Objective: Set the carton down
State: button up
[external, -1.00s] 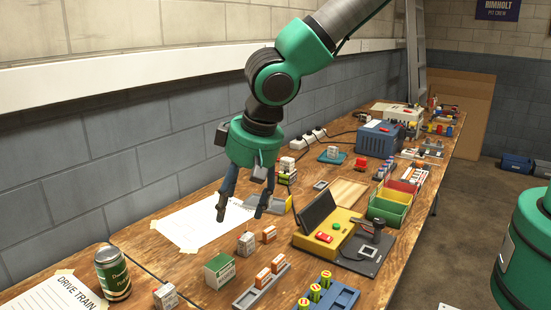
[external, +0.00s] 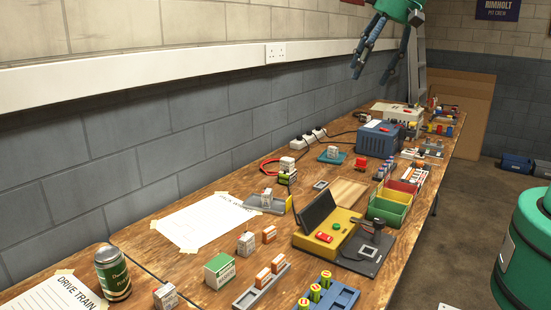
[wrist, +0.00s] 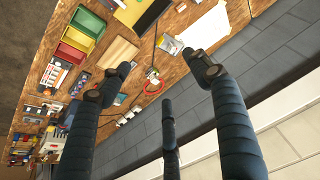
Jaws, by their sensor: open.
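A small white carton (external: 267,197) stands upright in the grey tray (external: 279,206) beside the paper sheet. I cannot tell for certain that this is the task's carton, as several similar ones stand about. The grey tray also shows in the wrist view (wrist: 172,46), at the sheet's edge. My gripper (external: 372,76) is open and empty, high above the bench near the wall, well apart from the tray. In the wrist view its fingers (wrist: 156,66) are spread wide with nothing between them.
A white carton (external: 246,243), a green box (external: 219,271) and a can (external: 113,273) stand at the front. A yellow case (external: 327,240) with a raised dark lid is right of the tray. The paper sheet (external: 205,222) lies bare. The air around my gripper is clear, with the wall behind.

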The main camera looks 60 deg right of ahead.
jog(key=s+d+r, duration=0.1)
jog(key=s+d, duration=0.3)
jog(key=s, duration=0.3)
jog(key=s+d, duration=0.4)
jog(key=s, duration=0.4)
jog(key=s+d+r+t, duration=0.1)
jog(key=s+d, duration=0.3)
jog(key=s, duration=0.4)
jog(key=shift+r, duration=0.3)
jog(key=shift+s, duration=0.1)
